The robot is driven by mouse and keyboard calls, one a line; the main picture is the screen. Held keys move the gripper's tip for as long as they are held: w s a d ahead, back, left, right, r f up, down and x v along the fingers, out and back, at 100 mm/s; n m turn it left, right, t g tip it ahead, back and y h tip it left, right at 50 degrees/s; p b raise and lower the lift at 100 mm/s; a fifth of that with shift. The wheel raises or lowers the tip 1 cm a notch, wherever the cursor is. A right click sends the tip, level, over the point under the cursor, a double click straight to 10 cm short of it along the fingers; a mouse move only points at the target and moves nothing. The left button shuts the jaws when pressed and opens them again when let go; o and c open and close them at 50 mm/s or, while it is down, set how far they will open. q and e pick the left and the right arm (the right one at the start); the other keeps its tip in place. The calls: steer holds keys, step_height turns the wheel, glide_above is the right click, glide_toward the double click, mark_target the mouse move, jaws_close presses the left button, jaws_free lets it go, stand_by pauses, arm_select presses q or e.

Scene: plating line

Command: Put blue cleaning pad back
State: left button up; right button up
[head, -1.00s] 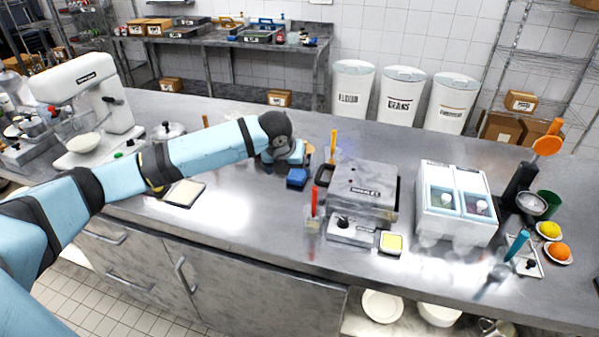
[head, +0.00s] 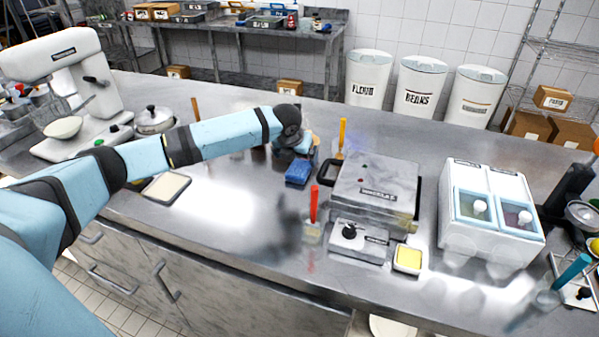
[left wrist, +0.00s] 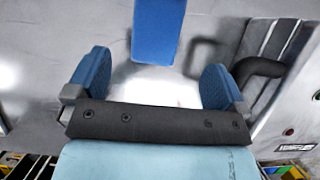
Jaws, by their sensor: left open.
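The blue cleaning pad (head: 298,172) lies on the steel counter, in front of my left gripper and left of the grill's black handle. In the left wrist view the blue pad (left wrist: 157,30) shows at the top centre, beyond the fingertips and between their lines. My left gripper (left wrist: 157,85) is open, its two blue-faced fingers wide apart with nothing between them. In the head view my left gripper (head: 302,150) points down near the pad, its fingertips partly hidden. My right gripper is out of view.
A grey press grill (head: 375,190) stands right of the pad, with a yellow sponge-like block (head: 408,258) in a small tray before it. A red-handled tool (head: 313,205) and a yellow-handled one (head: 341,135) stand upright nearby. The counter (head: 225,205) left of the pad is mostly clear.

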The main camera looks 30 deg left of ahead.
mark_target(299, 168)
arm_select(q)
steer(key=x, duration=0.7)
steer(key=shift+w+a+f, duration=0.15)
steer(key=shift+a+f, duration=0.05)
steer(key=shift+f+p, duration=0.15)
steer(key=shift+p, duration=0.25)
steer(key=c, duration=1.1)
steer(key=shift+r+b, duration=0.35)
steer(key=shift+b, duration=0.1)
step_height(299, 168, up, 20)
steer(key=shift+f, duration=0.15)
